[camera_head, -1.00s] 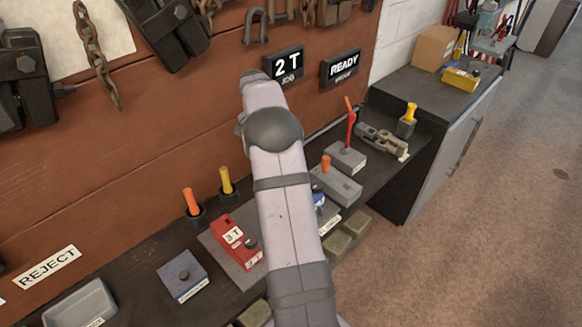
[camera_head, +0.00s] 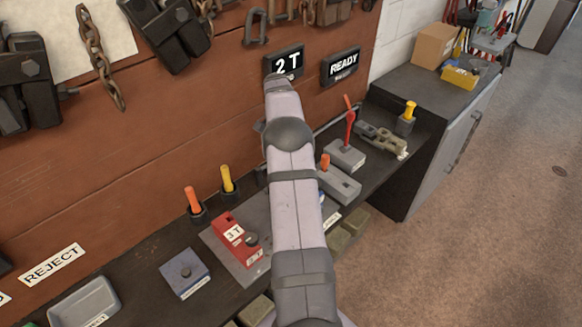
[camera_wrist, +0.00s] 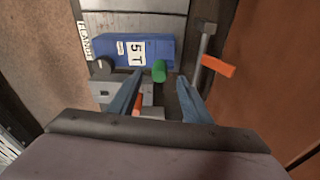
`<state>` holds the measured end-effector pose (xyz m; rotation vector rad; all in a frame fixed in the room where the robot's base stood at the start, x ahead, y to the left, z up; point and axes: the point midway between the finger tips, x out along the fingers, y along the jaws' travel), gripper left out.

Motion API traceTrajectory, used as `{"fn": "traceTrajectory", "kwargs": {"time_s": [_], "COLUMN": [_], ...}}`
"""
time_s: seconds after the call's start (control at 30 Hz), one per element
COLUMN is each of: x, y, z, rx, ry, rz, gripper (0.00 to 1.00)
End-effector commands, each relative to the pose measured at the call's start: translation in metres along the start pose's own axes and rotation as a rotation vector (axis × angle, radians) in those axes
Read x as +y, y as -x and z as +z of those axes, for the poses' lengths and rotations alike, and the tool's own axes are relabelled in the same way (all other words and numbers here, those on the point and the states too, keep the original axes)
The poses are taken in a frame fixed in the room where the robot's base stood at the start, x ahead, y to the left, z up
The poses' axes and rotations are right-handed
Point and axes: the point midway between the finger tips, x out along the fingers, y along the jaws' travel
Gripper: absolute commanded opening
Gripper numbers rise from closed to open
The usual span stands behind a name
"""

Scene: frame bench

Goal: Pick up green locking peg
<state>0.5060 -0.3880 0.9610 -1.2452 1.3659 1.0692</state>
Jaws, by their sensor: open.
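The green locking peg (camera_wrist: 159,70) shows in the wrist view as a short green cylinder beside the blue 5 T block (camera_wrist: 125,50). My gripper (camera_wrist: 159,80) is open, with one finger on each side of the peg's line and a gap between them. The peg appears just ahead of the fingertips; I cannot tell how far. Nothing is held. In the head view my own arm hides the gripper and the peg.
A grey post with an orange handle (camera_wrist: 218,66) stands right of the fingers, near the red-brown wall. An orange piece (camera_wrist: 138,103) lies by the left finger. The head view shows a red 3 T block (camera_head: 236,238), a blue box (camera_head: 185,272) and a grey tray (camera_head: 84,302).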

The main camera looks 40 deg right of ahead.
Motion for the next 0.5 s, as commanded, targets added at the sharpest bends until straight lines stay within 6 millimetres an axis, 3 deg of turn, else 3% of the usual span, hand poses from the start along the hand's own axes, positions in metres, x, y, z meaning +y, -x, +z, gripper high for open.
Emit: {"fn": "traceTrajectory", "kwargs": {"time_s": [0.5], "x": [0.001], "y": [-0.048], "z": [-0.002], "rx": [-0.001], "ry": [0.001], "rz": [0.001], "gripper": [0.45]}}
